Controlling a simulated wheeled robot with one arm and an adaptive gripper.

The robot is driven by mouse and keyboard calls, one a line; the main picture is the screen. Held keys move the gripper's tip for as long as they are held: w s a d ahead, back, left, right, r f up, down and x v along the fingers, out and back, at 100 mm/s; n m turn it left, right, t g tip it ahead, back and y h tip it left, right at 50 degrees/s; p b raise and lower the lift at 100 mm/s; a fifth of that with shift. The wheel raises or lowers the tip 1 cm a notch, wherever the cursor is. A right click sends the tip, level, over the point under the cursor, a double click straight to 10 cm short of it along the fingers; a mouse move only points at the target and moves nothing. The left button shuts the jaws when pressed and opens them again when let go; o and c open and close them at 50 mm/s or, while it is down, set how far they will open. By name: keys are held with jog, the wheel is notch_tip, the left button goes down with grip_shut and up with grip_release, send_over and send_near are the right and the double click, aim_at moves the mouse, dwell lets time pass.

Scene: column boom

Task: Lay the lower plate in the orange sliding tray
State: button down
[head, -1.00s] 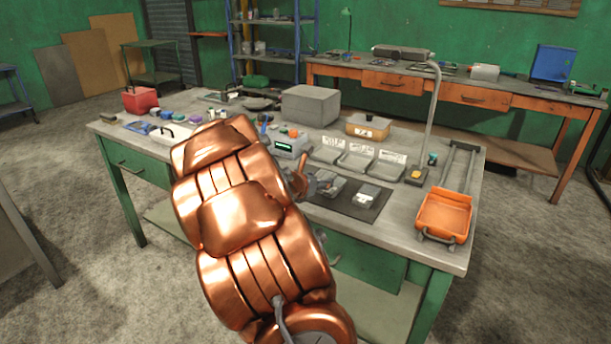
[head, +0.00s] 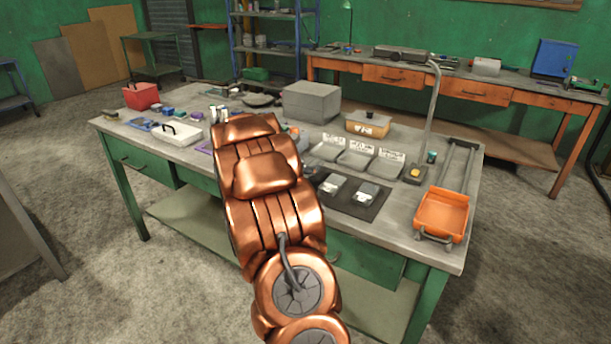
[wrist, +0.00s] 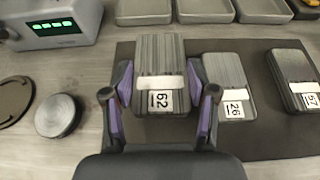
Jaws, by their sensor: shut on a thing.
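My gripper (wrist: 162,90) has its purple-padded fingers at both sides of a grey ribbed plate (wrist: 160,58) with a white band and a sideways label that looks like 62. It is shut on this plate. Whether the plate is lifted or stacked on another is not clear. Two more ribbed plates lie to its right in the wrist view, labelled about 26 (wrist: 224,72) and 57 (wrist: 292,68). In the head view they lie on the dark mat (head: 350,207); my arm hides the gripper and held plate. The orange sliding tray (head: 443,213) is at the table's right end, empty.
Grey labelled trays (head: 357,160) stand behind the mat. In the wrist view, a device with a green display (wrist: 52,27) and a round grey disc (wrist: 58,115) are at left.

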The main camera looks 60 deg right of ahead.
jog(key=shift+f, duration=1.7)
jog(key=shift+f, duration=0.1)
jog(key=shift+c, duration=1.6)
grip_release()
jog(key=shift+a, duration=0.15)
jog(key=b+v, duration=0.1)
jog(key=v, duration=1.1)
jog(key=shift+s, duration=0.1)
